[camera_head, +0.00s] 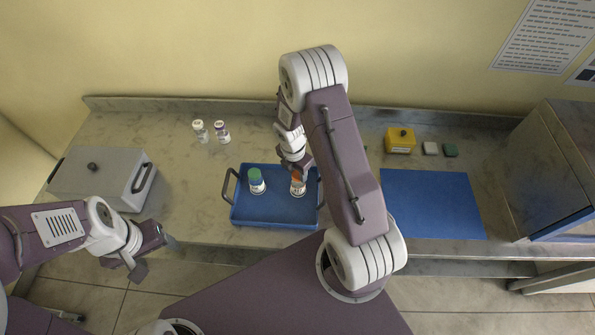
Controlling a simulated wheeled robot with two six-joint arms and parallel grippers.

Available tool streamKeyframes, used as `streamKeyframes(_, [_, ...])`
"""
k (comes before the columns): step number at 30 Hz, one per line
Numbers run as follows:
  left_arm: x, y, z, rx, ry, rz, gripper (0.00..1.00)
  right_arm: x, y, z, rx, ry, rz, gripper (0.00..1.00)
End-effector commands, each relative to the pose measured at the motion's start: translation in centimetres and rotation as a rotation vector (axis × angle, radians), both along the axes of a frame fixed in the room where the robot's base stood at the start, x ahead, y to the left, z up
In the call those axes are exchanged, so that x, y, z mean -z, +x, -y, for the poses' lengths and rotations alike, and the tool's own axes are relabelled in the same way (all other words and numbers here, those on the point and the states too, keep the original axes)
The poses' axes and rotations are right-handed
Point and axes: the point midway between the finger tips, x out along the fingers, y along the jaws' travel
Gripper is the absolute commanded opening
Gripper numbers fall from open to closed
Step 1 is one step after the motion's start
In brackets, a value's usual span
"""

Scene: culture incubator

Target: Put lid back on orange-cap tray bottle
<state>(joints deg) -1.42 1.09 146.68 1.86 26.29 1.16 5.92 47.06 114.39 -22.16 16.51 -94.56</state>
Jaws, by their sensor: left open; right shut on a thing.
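A white bottle (298,190) stands upright in the right part of the blue tray (262,218). The orange cap (296,179) shows right at its top, partly covered by my gripper; I cannot tell whether it is seated. My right gripper (301,172) reaches down from above and is shut on the orange cap. A second bottle with a green cap (255,175) stands in the tray's left part, apart from the gripper. My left gripper (152,254) is open and empty, in front of the counter's front edge at left, away from the tray.
Two small bottles, one white-capped (200,131) and one purple-capped (222,132), stand behind the tray. A grey box (92,182) is at left. A blue mat (432,205), yellow box (400,141) and grey cabinet (550,165) are at right. My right arm hides the counter between tray and mat.

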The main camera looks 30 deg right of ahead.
Motion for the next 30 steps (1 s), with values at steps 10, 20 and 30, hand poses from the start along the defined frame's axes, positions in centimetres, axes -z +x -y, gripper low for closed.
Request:
streamKeyframes(10, [-0.22,0.0,0.0,0.0,0.0,0.0,0.66,-0.09,-0.01,0.0,0.0,0.0,0.0,0.01])
streamKeyframes(20, [-0.44,-0.01,0.0,0.0,0.0,0.0,0.66,-0.02,-0.01,0.01,0.0,0.0,0.0,0.01])
streamKeyframes(30, [-0.53,0.01,0.0,0.0,0.0,0.0,0.66,0.08,-0.05,0.01,0.0,0.0,-0.001,0.01])
